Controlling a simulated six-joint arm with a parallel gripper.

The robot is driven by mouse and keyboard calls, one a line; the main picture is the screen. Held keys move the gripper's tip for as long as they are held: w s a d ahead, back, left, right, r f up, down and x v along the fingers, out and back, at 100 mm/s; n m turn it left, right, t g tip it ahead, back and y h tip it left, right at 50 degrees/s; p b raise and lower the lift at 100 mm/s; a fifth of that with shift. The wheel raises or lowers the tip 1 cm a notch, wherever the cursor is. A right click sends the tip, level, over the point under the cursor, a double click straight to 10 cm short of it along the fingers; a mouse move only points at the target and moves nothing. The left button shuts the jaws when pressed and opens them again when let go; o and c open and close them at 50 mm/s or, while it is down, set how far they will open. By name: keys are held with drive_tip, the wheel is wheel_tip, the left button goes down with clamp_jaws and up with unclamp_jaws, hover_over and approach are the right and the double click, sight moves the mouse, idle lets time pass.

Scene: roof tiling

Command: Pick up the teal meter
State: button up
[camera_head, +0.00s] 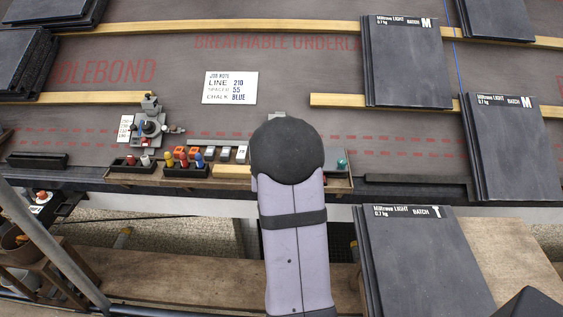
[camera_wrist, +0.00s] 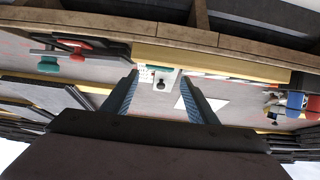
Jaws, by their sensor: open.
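A small teal object (camera_head: 342,163) shows at the right end of the bench tray, just right of my arm in the head view. A teal rounded thing (camera_wrist: 48,65) lies at the left in the wrist view, beside a red one. I cannot tell for sure which is the meter. My gripper (camera_wrist: 164,84) is open in the wrist view, its two blue-grey fingers apart and nothing held between them. A pale device with a dark knob (camera_wrist: 164,74) appears beyond and between the fingertips. In the head view my arm hides the gripper and the middle of the tray.
A job note (camera_head: 230,88) lies on the underlay. Slate stacks (camera_head: 405,60) and (camera_head: 515,145) stand at right, with another (camera_head: 425,260) in front.

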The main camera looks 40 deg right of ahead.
drive_tip(key=shift+b+x, duration=1.1)
drive_tip(key=shift+x, duration=3.2)
drive_tip(key=shift+c, duration=0.7)
drive_tip(key=c, duration=0.7)
